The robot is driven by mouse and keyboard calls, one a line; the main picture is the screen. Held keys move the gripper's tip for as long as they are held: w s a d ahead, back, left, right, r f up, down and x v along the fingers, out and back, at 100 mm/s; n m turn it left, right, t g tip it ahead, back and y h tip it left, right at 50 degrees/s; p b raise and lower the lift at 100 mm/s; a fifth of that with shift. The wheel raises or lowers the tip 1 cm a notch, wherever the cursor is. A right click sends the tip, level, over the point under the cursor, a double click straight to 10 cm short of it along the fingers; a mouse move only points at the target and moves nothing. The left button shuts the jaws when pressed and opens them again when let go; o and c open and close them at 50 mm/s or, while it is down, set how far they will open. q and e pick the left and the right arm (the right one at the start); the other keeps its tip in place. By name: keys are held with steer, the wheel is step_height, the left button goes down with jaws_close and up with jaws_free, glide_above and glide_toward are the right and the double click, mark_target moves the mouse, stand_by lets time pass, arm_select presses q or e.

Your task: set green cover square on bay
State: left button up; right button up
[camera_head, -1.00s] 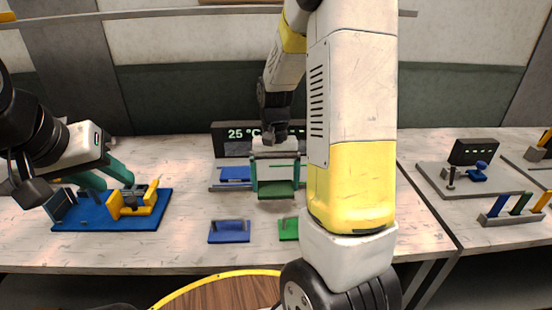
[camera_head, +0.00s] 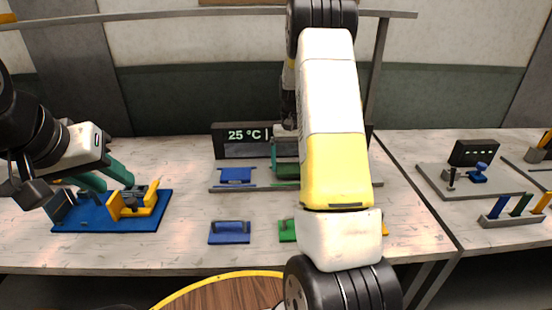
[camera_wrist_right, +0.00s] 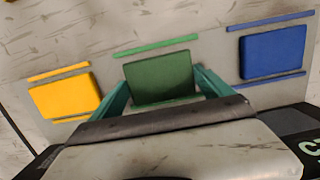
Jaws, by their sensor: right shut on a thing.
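The green cover (camera_wrist_right: 160,78) is a dark green block between the two teal fingers of my right gripper (camera_wrist_right: 165,88) in the right wrist view. My right gripper is shut on it. The cover is at the middle bay, beside a green rail (camera_wrist_right: 155,48), with its edges roughly along that rail. I cannot tell whether it rests on the plate or hangs just above. In the head view the cover shows at the plate (camera_head: 285,172), partly hidden by my right arm. My left gripper (camera_head: 106,181) is open, with its fingers over a blue base (camera_head: 75,222) beside a yellow fixture.
A blue cover (camera_wrist_right: 272,52) and a yellow cover (camera_wrist_right: 65,97) sit between rails on either side. A display (camera_head: 240,140) stands behind the plate. A station (camera_head: 470,180) stands at right.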

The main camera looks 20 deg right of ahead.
steer(key=shift+f, duration=0.75)
steer(key=shift+f, duration=0.1)
steer(key=o, duration=1.1)
